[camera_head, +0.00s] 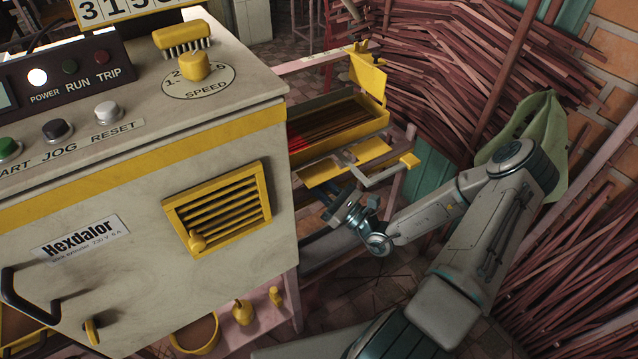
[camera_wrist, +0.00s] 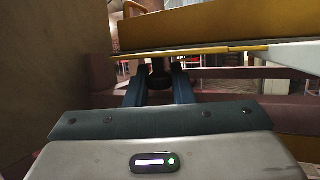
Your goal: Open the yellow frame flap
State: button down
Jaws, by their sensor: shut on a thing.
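The yellow flap (camera_head: 345,162) lies nearly flat beside the long yellow-rimmed trough (camera_head: 340,122), right of the machine. In the wrist view a broad yellow panel (camera_wrist: 200,28) spans the top, its lower edge just above my fingers. My gripper (camera_head: 337,196) is under the flap's near side. The wrist view shows its two blue-grey fingers (camera_wrist: 156,78) close around a small dark part (camera_wrist: 161,66) below the panel, apparently the flap's grip. The exact contact is hidden in the head view.
The machine cabinet (camera_head: 110,220), with a yellow louvred vent (camera_head: 217,208), stands close left of my gripper. A pale bar with a yellow end (camera_head: 409,160) juts out at right. An upright yellow plate (camera_head: 367,78) stands behind the trough. Bundles of reddish sticks (camera_head: 440,70) fill the back.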

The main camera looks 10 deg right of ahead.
jog(key=r+p, duration=0.1)
jog(key=p, duration=0.2)
jog(key=shift+s+g+h, duration=0.1)
jog(key=shift+g+h, duration=0.2)
jog(key=shift+d+r+m+h+p, duration=0.15)
jog(key=shift+m+h+p, duration=0.2)
jog(key=shift+p, duration=0.7)
jog(key=shift+g+p, duration=0.3)
jog(key=shift+p, duration=0.1)
jog(key=shift+s+p, duration=0.1)
jog(key=shift+p, duration=0.2)
jog(key=shift+m, duration=0.25)
jog(key=c, duration=1.3)
grip_release()
jog(key=shift+c, duration=0.2)
jog(key=v, duration=1.4)
